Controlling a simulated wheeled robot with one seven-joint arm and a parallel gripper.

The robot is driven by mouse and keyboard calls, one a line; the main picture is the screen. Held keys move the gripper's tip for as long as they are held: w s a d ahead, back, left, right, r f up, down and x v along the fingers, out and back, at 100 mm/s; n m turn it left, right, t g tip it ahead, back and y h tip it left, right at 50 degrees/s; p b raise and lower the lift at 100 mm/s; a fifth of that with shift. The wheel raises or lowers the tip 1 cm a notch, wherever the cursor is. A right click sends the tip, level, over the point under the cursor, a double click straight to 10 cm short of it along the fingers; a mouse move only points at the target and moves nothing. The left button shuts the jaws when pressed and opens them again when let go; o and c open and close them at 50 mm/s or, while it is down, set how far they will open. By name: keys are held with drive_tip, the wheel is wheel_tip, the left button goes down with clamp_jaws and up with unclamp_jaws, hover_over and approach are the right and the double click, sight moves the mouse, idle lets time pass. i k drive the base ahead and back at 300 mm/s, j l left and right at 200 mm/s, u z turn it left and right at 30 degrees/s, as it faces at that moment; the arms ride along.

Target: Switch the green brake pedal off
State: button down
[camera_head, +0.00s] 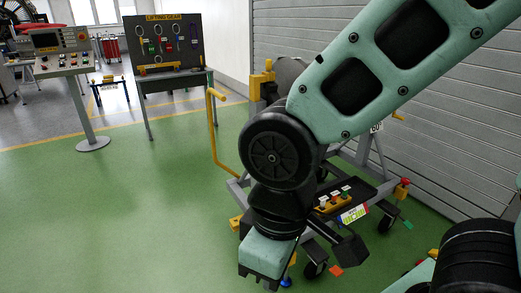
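The green brake pedal (407,225) is a small green tab low beside a caster at the right end of the wheeled stand (366,207). I cannot tell from this view whether it is pressed or raised. My arm crosses from the upper right and bends down in front of the stand, with its lower end at the bottom centre, left of the green pedal and apart from it. My gripper's fingers cannot be made out, and the wrist hides part of the stand. An orange pedal (337,271) and a blue pedal (286,282) also show near the floor.
A tray of small parts (332,200) sits on the stand. A yellow handle (217,135) rises at its left, and a grey shutter wall (440,125) is close behind. The green floor at left is clear. A tool board (165,45) and control console (62,55) stand farther back.

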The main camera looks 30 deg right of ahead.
sight(408, 225)
drive_tip(key=z, duration=1.95)
drive_tip(key=i+l, duration=0.1)
drive_tip(key=i, duration=0.4)
drive_tip(key=i+l+u, duration=0.15)
drive_tip(key=i, duration=0.4)
drive_tip(key=i+l, duration=0.15)
drive_tip(key=i, duration=0.35)
drive_tip(key=i+l+u, duration=0.1)
drive_tip(key=i, duration=0.4)
